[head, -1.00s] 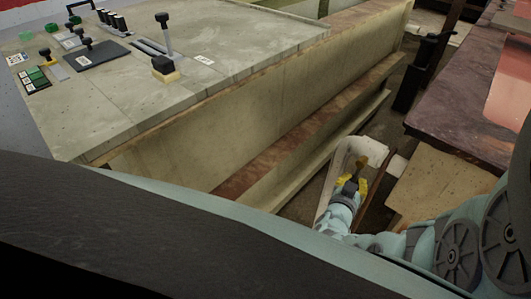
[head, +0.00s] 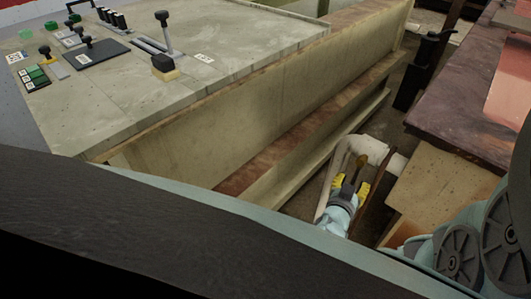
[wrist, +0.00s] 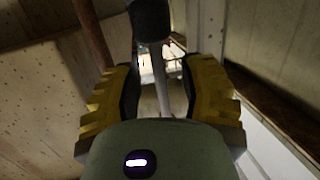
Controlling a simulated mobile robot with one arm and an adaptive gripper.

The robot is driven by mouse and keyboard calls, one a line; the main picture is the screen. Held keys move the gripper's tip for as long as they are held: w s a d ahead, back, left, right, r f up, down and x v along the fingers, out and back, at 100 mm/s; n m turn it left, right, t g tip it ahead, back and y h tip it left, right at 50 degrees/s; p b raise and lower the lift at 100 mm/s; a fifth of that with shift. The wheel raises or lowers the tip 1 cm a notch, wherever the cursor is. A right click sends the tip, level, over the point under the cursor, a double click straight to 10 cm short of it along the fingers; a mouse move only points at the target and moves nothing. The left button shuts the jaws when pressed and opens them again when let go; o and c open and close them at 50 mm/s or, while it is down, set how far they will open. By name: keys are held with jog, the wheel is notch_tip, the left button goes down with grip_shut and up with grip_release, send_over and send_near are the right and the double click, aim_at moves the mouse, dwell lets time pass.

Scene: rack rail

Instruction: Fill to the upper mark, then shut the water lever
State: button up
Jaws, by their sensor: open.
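A lever with a brownish knob (head: 361,160) stands in the narrow gap beside the long bench in the head view. In the wrist view its dark cylindrical knob (wrist: 150,20) tops a thin grey rod (wrist: 158,72). My gripper (head: 350,184) is open, with its yellow fingers spread just short of the knob in the head view. In the wrist view the rod shows between the fingers of my gripper (wrist: 158,80), with a gap on each side. I cannot tell whether this is the water lever. No water level or upper mark can be made out.
A grey console (head: 215,55) with several levers and buttons is at upper left. A white rounded part (head: 372,146) and a brown bar (head: 372,196) flank the gap. A beige box (head: 435,180) and a dark red bench (head: 460,115) stand to the right.

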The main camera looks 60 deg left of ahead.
jog(key=v, duration=1)
jog(key=shift+s+d, duration=0.15)
jog(key=shift+s, duration=0.1)
jog(key=shift+r, duration=0.15)
